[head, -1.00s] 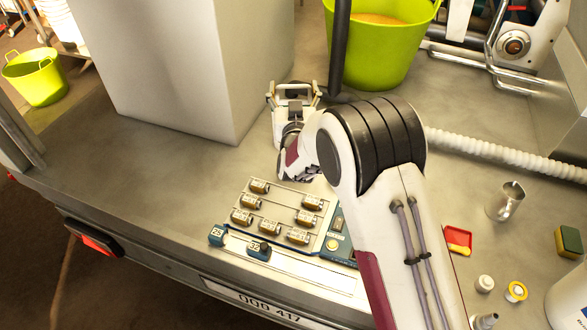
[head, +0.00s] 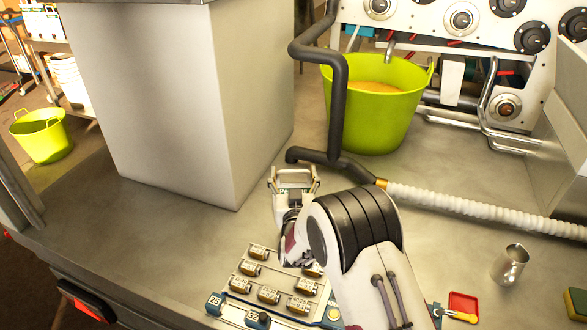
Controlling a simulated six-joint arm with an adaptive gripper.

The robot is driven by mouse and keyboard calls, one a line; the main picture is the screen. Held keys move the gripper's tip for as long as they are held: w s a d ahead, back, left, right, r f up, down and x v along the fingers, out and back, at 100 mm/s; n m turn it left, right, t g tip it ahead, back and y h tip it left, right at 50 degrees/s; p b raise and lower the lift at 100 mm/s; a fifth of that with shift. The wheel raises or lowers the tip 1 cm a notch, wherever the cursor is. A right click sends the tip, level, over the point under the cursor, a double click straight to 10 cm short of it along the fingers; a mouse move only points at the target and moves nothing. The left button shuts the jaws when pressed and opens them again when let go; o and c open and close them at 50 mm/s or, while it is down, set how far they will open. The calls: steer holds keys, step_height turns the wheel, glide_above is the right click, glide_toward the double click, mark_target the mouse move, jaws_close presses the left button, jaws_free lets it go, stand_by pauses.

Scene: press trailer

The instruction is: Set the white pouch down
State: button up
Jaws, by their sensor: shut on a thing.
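My gripper (head: 293,178) is at the middle of the head view, over the grey trailer deck (head: 215,240), just right of the tall pale box and beyond the board of labelled cylinders. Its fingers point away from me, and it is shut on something. The white pouch cannot be made out apart from the pale gripper, which hides most of what is between its fingers. I cannot tell whether the held thing touches the deck.
A tall pale box (head: 180,100) stands left of my gripper. A green bucket (head: 370,120) stands behind, with a dark pipe (head: 338,110) before it. A white ribbed hose (head: 480,208) runs right. The cylinder board (head: 275,285) is nearer. A metal mug (head: 510,264) stands right.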

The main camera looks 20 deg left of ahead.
mark_target(293, 185)
steer(key=shift+r, duration=0.15)
steer(key=shift+f, duration=2)
steer(key=o, duration=2.1)
steer(key=shift+f, duration=0.25)
steer(key=shift+c, duration=0.2)
steer(key=shift+s+r, duration=0.1)
steer(key=shift+r, duration=0.05)
steer(key=v, duration=1.1)
steer(key=shift+s+d, duration=0.2)
steer(key=shift+s, duration=0.15)
